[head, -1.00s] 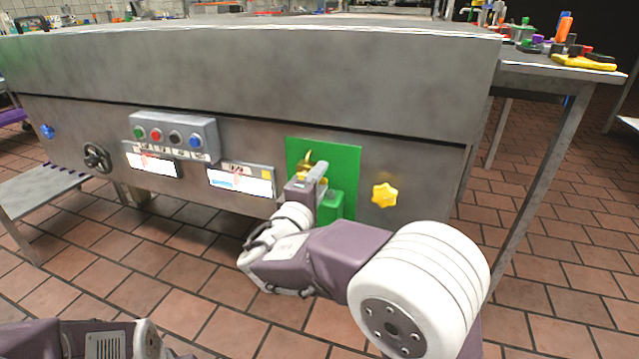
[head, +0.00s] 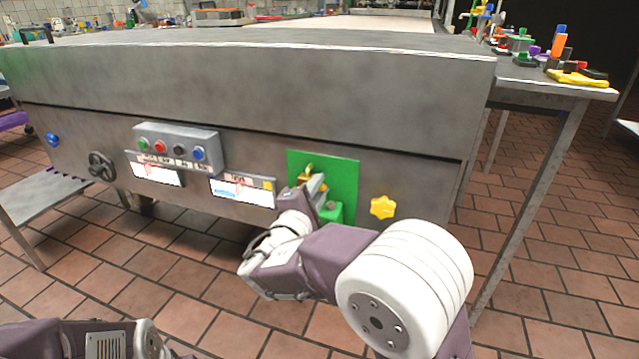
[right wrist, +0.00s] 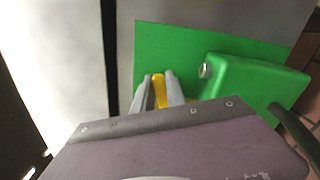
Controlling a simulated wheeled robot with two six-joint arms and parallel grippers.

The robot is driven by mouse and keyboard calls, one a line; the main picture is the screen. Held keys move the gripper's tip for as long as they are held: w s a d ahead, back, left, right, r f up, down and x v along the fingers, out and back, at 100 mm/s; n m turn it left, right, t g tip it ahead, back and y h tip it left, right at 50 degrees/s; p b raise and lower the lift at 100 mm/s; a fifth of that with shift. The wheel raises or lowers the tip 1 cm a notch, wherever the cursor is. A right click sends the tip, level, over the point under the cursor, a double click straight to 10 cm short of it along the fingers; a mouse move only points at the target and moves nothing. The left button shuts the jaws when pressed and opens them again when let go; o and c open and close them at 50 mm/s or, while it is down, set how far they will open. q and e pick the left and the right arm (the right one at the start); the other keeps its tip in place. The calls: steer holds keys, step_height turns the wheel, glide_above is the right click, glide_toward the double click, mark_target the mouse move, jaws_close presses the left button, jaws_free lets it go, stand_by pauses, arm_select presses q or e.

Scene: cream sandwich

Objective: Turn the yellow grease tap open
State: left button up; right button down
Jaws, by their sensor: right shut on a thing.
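The yellow grease tap (head: 304,172) sits on a green panel (head: 341,168) on the front of the grey machine. My right gripper (head: 314,180) is at the tap, in front of the panel. In the right wrist view the two grey fingers (right wrist: 159,78) are shut on the yellow tap (right wrist: 158,91), one on each side. Much of the tap is hidden by the fingers. A green box (right wrist: 245,85) is just right of the fingers. My left gripper is out of view; only part of the left arm shows at the bottom left.
A yellow star-shaped knob (head: 383,207) is right of the panel. To the left are a button box (head: 177,148), two labelled plates and a black handwheel (head: 101,165). A side table (head: 548,84) with several items stands right. The tiled floor in front is clear.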

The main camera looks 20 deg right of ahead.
steer(key=r+n+p, duration=0.1)
steer(key=n+p, duration=0.3)
steer(key=w+a+r+n+p, duration=0.1)
steer(key=n+p, duration=0.2)
steer(key=p, duration=0.2)
steer(key=a+r+n+p, duration=0.1)
steer(key=n+p, duration=0.3)
steer(key=p, duration=0.1)
steer(key=shift+w+a+r+n, duration=0.1)
steer(key=shift+w+a+n, duration=0.15)
steer(key=shift+w+n, duration=0.1)
steer(key=shift+w+a+n+p, duration=0.25)
steer(key=shift+n+p, duration=0.5)
steer(key=shift+p, duration=0.35)
steer(key=shift+a+f+n+p, duration=0.15)
steer(key=shift+f+n+p, duration=0.05)
steer(key=shift+n+p, duration=0.3)
steer(key=c, duration=1.4)
jaws_free()
steer(key=shift+o, duration=0.2)
